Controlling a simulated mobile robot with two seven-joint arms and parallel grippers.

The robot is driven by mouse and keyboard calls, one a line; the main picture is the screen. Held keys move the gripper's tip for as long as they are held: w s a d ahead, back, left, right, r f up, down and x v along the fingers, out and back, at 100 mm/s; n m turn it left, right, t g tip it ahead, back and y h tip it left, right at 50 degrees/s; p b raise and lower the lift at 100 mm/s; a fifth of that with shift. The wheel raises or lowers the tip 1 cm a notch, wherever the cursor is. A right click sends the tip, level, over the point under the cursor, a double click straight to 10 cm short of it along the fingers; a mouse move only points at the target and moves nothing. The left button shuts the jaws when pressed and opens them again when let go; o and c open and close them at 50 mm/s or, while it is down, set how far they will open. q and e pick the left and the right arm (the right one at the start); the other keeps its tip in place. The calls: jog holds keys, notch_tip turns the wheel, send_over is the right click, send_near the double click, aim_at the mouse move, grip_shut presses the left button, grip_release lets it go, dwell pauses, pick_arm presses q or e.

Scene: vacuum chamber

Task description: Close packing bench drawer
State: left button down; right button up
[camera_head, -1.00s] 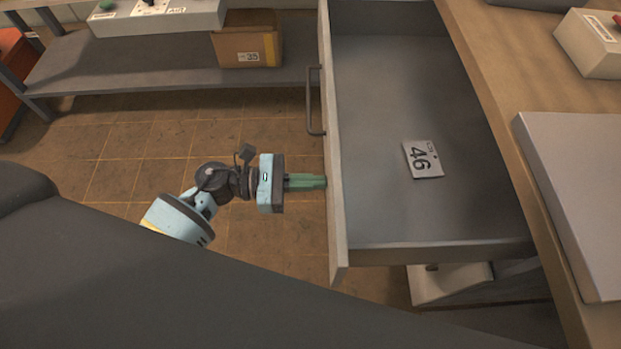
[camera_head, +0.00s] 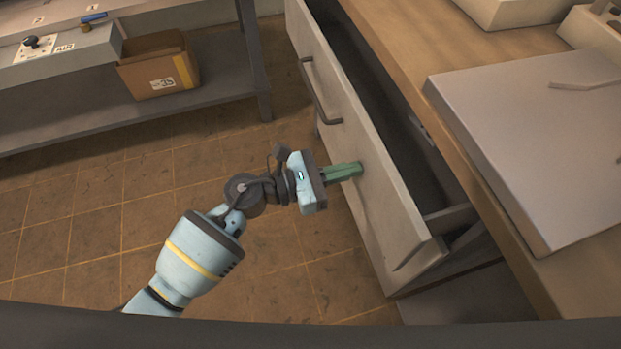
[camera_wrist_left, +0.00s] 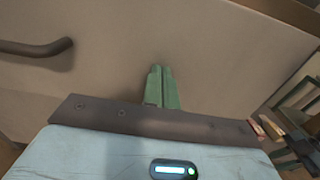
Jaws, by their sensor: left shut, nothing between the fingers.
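In the left wrist view the shut green fingers (camera_wrist_left: 161,88) point at the plain drawer face, and the handle (camera_wrist_left: 38,47) is off to the left. I cannot tell exact contact. My right gripper is not in view.
A grey flat-topped case (camera_head: 530,130) lies on the bench top. A cardboard box (camera_head: 155,68) stands on the shelf of another bench (camera_head: 190,105) at the left. The tiled floor (camera_head: 110,200) before the drawer is clear.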

pick_arm(q)
jog(key=b+x, duration=0.3)
jog(key=x, duration=0.7)
jog(key=shift+d+f, duration=0.15)
jog(key=shift+d, duration=0.15)
jog(key=shift+w+d, duration=0.25)
jog(key=shift+d, duration=0.25)
jog(key=shift+d+r, duration=0.1)
jog(key=shift+r, duration=0.25)
